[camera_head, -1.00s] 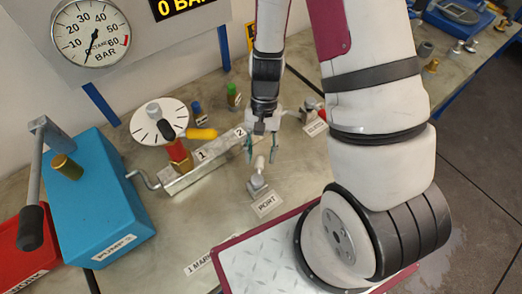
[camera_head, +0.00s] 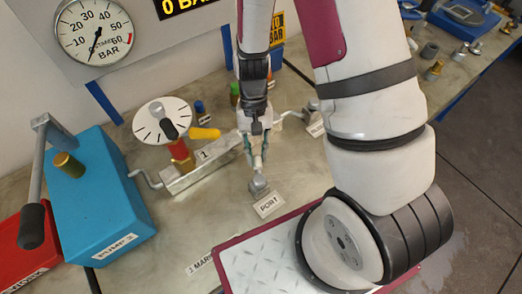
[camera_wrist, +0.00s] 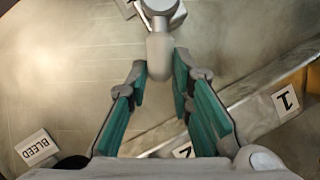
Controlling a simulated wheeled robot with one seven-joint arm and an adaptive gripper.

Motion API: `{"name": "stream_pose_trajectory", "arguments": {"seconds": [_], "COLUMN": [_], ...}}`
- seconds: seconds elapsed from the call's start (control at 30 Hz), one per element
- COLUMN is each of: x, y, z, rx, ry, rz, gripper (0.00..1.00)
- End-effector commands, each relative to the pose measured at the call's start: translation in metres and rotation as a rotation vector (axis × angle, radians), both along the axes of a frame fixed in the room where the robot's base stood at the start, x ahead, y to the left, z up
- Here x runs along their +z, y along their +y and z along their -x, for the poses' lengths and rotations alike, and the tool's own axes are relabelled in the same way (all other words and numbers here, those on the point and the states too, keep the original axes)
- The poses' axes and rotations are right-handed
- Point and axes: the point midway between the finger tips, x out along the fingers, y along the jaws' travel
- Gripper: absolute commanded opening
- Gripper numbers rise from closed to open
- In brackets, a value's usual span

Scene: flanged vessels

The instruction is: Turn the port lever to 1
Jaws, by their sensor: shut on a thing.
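The port lever (camera_head: 258,163) is a short, pale grey handle on a small grey fitting (camera_head: 259,187) behind the white PORT label (camera_head: 269,204). In the wrist view the lever (camera_wrist: 160,55) reaches between the tips of my gripper's green-padded fingers (camera_wrist: 161,72). In the head view my gripper (camera_head: 255,148) points down over the lever and is shut on it. The metal block beyond carries the 1 label (camera_head: 206,154), which also shows in the wrist view (camera_wrist: 287,99). The 2 label (camera_wrist: 185,150) is partly covered by a finger there and hidden behind my gripper in the head view.
The blue pump (camera_head: 105,200) is at left. The BLEED label (camera_wrist: 36,148) lies at lower left in the wrist view. Bare bench lies left of the port fitting.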

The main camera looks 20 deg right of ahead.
Motion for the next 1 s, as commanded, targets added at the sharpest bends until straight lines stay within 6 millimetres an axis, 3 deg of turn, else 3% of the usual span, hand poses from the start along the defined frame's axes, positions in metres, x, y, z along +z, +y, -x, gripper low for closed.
{"name": "stream_pose_trajectory", "arguments": {"seconds": [0.5, 1.0], "x": [0.000, 0.000], "y": [0.025, 0.031], "z": [-0.005, -0.005], "rx": [0.343, 0.415], "ry": [-0.002, -0.002], "rz": [0.000, 0.000], "gripper": [0.00, 0.00]}}
